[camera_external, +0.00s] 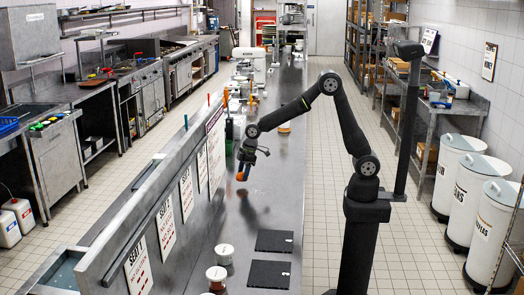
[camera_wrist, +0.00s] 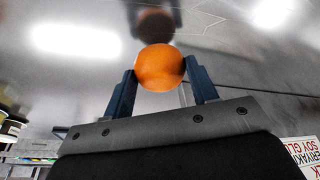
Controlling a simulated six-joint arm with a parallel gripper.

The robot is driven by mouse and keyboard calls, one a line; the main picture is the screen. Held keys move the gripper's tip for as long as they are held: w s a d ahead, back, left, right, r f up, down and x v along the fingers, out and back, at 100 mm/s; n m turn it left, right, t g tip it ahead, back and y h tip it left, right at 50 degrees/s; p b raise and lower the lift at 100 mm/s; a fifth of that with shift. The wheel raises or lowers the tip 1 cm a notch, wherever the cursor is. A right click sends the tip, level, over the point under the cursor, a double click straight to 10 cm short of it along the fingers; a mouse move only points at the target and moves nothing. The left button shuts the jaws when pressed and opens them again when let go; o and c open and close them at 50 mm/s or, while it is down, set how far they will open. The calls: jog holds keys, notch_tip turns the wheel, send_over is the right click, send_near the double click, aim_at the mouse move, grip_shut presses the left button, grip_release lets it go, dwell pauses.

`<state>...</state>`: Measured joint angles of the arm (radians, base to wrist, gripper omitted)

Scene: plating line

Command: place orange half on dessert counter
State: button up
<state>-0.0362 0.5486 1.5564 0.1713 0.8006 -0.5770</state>
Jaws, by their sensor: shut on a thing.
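My gripper (camera_external: 242,174) is shut on the orange half (camera_external: 241,177), with a finger on each side of it. In the wrist view, the orange half (camera_wrist: 160,68) shows as a round orange shape between the two dark blue fingers of my gripper (camera_wrist: 160,80). It is near the left side of the long steel counter (camera_external: 265,205), close to the raised partition. A dark round reflection shows beyond it in the wrist view. I cannot tell how high above the steel it is. No surface in view is clearly marked as the dessert counter.
Two black mats (camera_external: 274,241) lie at the counter's near right. Lidded tubs (camera_external: 224,254) stand at the near left. A steel partition (camera_external: 150,205) with paper signs runs along the left. A small tan round item (camera_external: 284,128) and a white mixer (camera_external: 250,62) are farther back. The middle counter is clear.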

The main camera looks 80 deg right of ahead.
jog(key=d, duration=0.1)
jog(key=d+m, duration=0.1)
jog(key=d, duration=0.1)
jog(key=d+m, duration=0.1)
jog(key=shift+s+d+r+h, duration=0.1)
jog(key=shift+s+d+h, duration=0.2)
jog(key=shift+s+d, duration=0.05)
jog(key=shift+a, duration=0.1)
jog(key=s+a+r+n+g+y, duration=0.1)
jog(key=s+a+r+n, duration=0.3)
jog(key=s+a+n, duration=0.3)
jog(key=s+a+r+n+g+y, duration=0.1)
jog(key=s+a+r+n, duration=0.35)
jog(key=s+a, duration=0.4)
send_near(270, 214)
jog(key=shift+w+a+f+n, duration=0.25)
jog(key=shift+a+f, duration=0.2)
jog(key=shift+f, duration=0.25)
jog(key=shift+a+f, duration=0.35)
jog(key=shift+a, duration=0.1)
jog(key=shift+f, duration=1.9)
